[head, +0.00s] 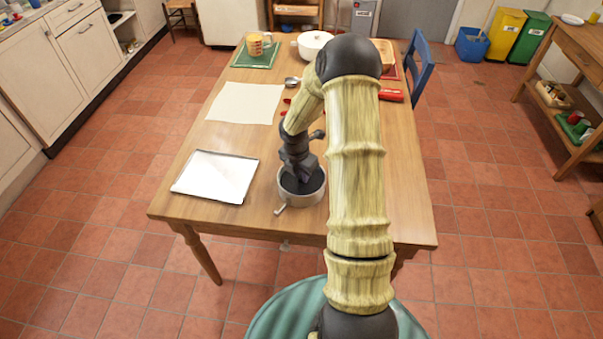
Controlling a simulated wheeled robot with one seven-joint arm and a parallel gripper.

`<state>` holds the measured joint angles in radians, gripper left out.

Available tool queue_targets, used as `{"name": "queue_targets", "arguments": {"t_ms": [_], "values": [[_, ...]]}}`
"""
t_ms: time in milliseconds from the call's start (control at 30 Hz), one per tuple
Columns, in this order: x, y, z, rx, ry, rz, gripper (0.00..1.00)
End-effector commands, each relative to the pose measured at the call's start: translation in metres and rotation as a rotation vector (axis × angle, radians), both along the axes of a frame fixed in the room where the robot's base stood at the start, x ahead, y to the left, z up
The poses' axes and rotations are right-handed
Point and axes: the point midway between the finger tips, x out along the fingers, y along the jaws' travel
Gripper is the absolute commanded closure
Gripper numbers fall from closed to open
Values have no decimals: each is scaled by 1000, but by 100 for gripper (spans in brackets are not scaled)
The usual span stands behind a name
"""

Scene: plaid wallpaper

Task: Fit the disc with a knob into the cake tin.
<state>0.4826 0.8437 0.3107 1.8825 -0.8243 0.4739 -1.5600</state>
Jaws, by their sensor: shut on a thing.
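The cake tin (285,197) is a round, light grey tin with a small latch sticking out at its lower left. It stands on the wooden table near the front edge. My gripper (297,184) points down over the tin's opening, with its fingers shut. The dark disc (315,184) shows inside the tin's rim beneath the gripper. The knob is hidden by my fingers. I cannot tell from this view whether the disc lies flat or how deep it sits.
A white tray (215,177) lies left of the tin. A blue chair (419,66) stands at the right.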

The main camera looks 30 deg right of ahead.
Motion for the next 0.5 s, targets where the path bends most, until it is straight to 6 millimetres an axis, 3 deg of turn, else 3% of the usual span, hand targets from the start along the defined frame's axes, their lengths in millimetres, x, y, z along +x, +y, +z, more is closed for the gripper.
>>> {"name": "queue_targets", "arguments": {"t_ms": [500], "values": [[1,3,-7,-1,-1,6,100]]}}
